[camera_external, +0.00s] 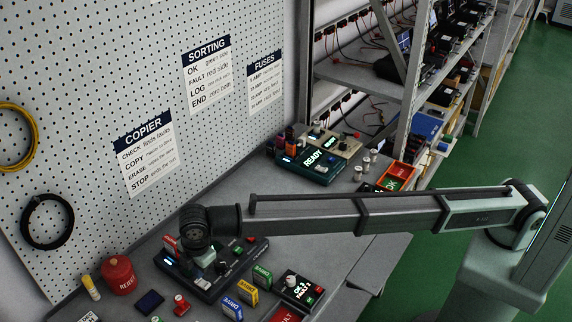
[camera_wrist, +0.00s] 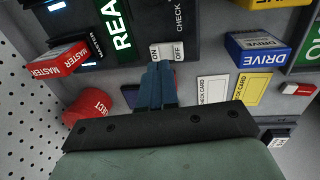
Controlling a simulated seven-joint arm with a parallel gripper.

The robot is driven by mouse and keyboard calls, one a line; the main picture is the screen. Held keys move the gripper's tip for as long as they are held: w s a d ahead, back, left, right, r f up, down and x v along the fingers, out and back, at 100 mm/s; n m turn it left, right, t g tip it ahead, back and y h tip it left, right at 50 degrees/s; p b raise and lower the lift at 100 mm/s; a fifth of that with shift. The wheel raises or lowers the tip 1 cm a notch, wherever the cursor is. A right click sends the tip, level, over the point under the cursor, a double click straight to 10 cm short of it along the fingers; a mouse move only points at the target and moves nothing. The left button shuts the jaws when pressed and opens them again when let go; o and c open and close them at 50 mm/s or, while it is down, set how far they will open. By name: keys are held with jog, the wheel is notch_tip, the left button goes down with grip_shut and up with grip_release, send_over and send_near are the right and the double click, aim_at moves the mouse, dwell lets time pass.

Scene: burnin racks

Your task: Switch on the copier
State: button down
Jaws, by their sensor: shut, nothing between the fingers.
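The copier (camera_external: 205,286) is a dark box on the bench, below the COPIER sign, partly hidden by my arm's end. In the wrist view its lit green display (camera_wrist: 122,22) shows letters starting "REA". A white rocker switch (camera_wrist: 178,52) marked ON and OFF sits on its near edge. My gripper (camera_wrist: 158,70) is shut and empty, with its blue-grey fingertips right at the ON half. I cannot tell whether they touch it. A red MASTER cartridge (camera_wrist: 60,60) stands in the copier. In the external view the gripper's fingertips are hard to make out.
A red REJECT can (camera_external: 119,276) stands left of the copier. Blue (camera_external: 231,308), yellow and green DRIVE cartridges stand in front of it. CHECK CARD slips (camera_wrist: 208,90) lie on the bench nearby. The pegboard (camera_external: 60,110) rises behind.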

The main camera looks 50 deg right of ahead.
notch_tip(320, 180, up, 11)
jog(key=w, duration=0.1)
jog(key=shift+w, duration=0.2)
jog(key=shift+f, duration=0.1)
dwell(0.4)
